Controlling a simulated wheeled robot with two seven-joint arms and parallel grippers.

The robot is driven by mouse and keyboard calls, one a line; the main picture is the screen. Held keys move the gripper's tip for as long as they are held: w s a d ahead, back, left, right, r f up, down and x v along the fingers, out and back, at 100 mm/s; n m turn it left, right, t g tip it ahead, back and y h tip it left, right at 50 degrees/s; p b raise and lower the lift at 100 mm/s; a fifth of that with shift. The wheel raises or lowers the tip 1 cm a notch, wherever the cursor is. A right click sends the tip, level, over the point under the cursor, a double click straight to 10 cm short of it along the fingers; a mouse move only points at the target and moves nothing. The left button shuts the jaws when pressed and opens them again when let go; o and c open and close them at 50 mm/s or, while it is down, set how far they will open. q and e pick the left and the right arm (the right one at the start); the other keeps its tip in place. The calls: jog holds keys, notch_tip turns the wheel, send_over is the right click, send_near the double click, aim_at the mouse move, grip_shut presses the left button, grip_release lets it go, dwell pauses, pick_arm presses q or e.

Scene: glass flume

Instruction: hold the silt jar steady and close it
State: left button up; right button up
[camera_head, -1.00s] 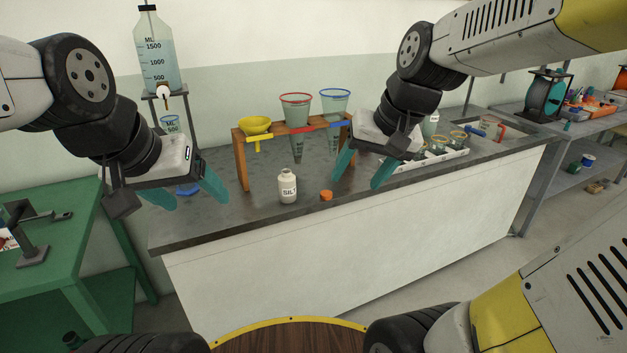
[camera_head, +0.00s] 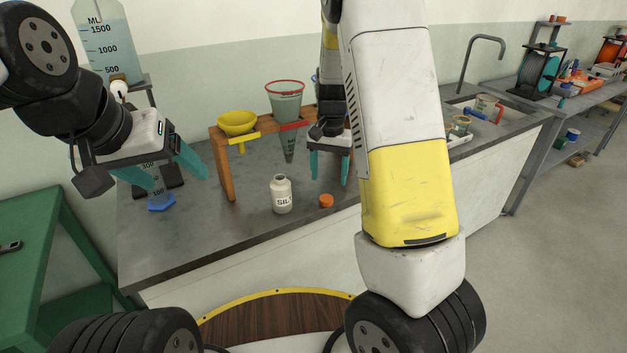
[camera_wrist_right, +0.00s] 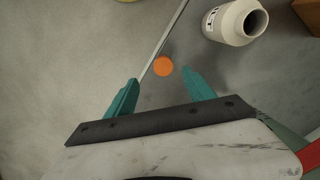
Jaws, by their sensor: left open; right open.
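The silt jar (camera_head: 281,195) is a small white bottle with a label, standing upright and uncapped near the front of the grey bench. It also shows in the right wrist view (camera_wrist_right: 236,22), its dark mouth open. The orange cap (camera_head: 326,200) lies on the bench just right of the jar; in the right wrist view the cap (camera_wrist_right: 163,66) is beyond and between the fingertips. My right gripper (camera_head: 328,180) is open and empty, behind and above the cap. My left gripper (camera_head: 172,190) is open and empty, left of the jar, above the bench's left end.
A wooden rack (camera_head: 225,170) with a yellow funnel (camera_head: 237,123) and a red-rimmed cone (camera_head: 287,105) stands behind the jar. A large bottle (camera_head: 107,45) and a blue-based cylinder (camera_head: 160,202) are at left. My right arm hides much of the bench's right part.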

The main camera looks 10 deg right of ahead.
aim_at(326, 198)
jog(key=shift+f, duration=0.1)
jog(key=shift+w+f, duration=0.1)
jog(key=shift+f, duration=1.15)
jog(key=shift+f, duration=0.1)
jog(key=f, duration=0.5)
jog(key=shift+w+a, duration=0.15)
jog(key=shift+w, duration=0.1)
grip_shut()
jog(key=shift+r, duration=0.1)
